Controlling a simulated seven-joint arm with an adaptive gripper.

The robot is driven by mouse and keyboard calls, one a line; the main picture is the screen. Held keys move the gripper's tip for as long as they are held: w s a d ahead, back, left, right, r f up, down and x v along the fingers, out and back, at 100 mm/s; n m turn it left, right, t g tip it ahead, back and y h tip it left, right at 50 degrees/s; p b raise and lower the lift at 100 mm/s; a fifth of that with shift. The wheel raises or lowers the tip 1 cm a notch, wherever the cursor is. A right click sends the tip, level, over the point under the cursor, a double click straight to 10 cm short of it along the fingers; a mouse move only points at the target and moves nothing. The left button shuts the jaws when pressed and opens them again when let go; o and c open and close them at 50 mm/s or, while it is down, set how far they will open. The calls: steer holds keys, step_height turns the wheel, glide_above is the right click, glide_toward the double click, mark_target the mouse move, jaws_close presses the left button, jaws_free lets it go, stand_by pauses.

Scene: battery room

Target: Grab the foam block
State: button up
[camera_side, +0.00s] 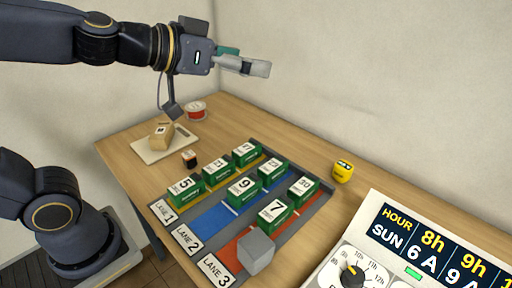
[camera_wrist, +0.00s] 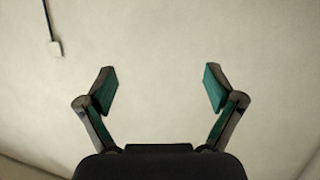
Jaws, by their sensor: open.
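A plain light-grey block (camera_side: 256,252) sits at the near end of the lane mat, by the LANE 3 label; it looks like foam, but I cannot be sure. A tan block (camera_side: 161,134) with a dark mark stands on a pale board (camera_side: 153,150) at the table's left; its material is unclear. My gripper (camera_side: 256,67) is high above the table's back part, pointing right towards the wall, well away from both blocks. In the wrist view my gripper (camera_wrist: 160,85) has its two fingers spread apart with only pale wall between them. No block shows in that view.
Several green numbered battery boxes (camera_side: 241,188) stand in rows on the lane mat (camera_side: 213,219). A small dark cylinder (camera_side: 189,159), a red spool (camera_side: 196,112) and a yellow item (camera_side: 343,171) stand around it. A panel with a dial (camera_side: 352,275) fills the near right.

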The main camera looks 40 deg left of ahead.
step_height(320, 180, down, 5)
steer(key=w+d+n+g+y, duration=0.1)
steer(key=n+y, duration=0.1)
steer(key=m+g+y, duration=0.1)
steer(key=g+y, duration=0.1)
steer(key=g, duration=0.6)
glide_toward(256, 245)
steer(key=x, duration=0.8)
steer(key=shift+w+f, duration=0.15)
steer(key=shift+f, duration=0.15)
steer(key=shift+s+a+x, duration=0.1)
steer(key=shift+a+x, duration=0.05)
steer(key=shift+x, duration=1)
steer(key=shift+s+a+x, duration=0.1)
steer(key=shift+x, duration=1.05)
steer(key=shift+w+f, duration=0.25)
steer(key=shift+f, duration=0.4)
steer(key=c, duration=1)
